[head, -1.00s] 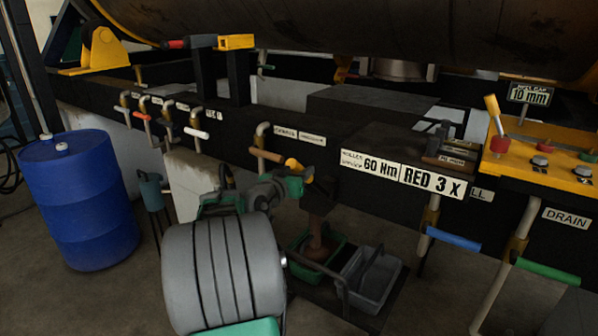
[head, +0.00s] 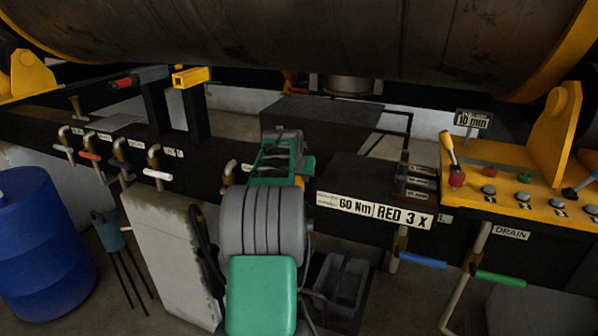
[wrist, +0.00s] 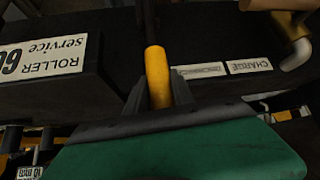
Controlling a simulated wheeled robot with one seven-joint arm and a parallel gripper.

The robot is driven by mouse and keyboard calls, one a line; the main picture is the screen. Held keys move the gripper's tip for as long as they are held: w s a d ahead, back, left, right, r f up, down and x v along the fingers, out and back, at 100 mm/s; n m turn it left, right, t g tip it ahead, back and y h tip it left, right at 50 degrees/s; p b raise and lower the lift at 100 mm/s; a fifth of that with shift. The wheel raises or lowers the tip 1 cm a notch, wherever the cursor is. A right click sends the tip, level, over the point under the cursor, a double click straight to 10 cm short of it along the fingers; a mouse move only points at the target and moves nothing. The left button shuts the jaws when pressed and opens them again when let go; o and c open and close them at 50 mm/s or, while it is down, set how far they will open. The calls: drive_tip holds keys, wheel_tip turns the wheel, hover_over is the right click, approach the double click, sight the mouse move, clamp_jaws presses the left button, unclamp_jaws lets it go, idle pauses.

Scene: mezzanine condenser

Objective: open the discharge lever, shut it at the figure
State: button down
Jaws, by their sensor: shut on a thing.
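In the wrist view a yellow lever handle (wrist: 156,75) on a dark rod stands between the two dark fingers of my gripper (wrist: 159,92), which is shut on it. Beside it, upside down, are a plate reading CHARGE (wrist: 249,66) and a smaller blurred plate (wrist: 203,72), which I cannot read for certain. In the head view my arm covers the lever and fingertips; only a bit of yellow (head: 299,182) shows beside my green wrist.
A row of levers (head: 153,160) is on the beam at left. A blue-handled lever (head: 422,260) and a green-handled DRAIN lever (head: 500,278) stick out at right. A grey tub (head: 341,283) is low beside my arm. A blue drum (head: 40,245) stands at left.

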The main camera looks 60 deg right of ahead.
drive_tip(key=shift+w+d+r+y+p, duration=0.15)
drive_tip(key=shift+d+y+p, duration=0.15)
drive_tip(key=shift+d, duration=0.15)
drive_tip(key=c, duration=1.1)
unclamp_jaws()
drive_tip(key=shift+d, duration=0.15)
drive_tip(key=b+v, duration=0.2)
drive_tip(key=v, duration=0.5)
drive_tip(key=shift+a+r+b, duration=0.2)
drive_tip(key=shift+a+b, duration=0.05)
drive_tip(key=shift+b, duration=0.15)
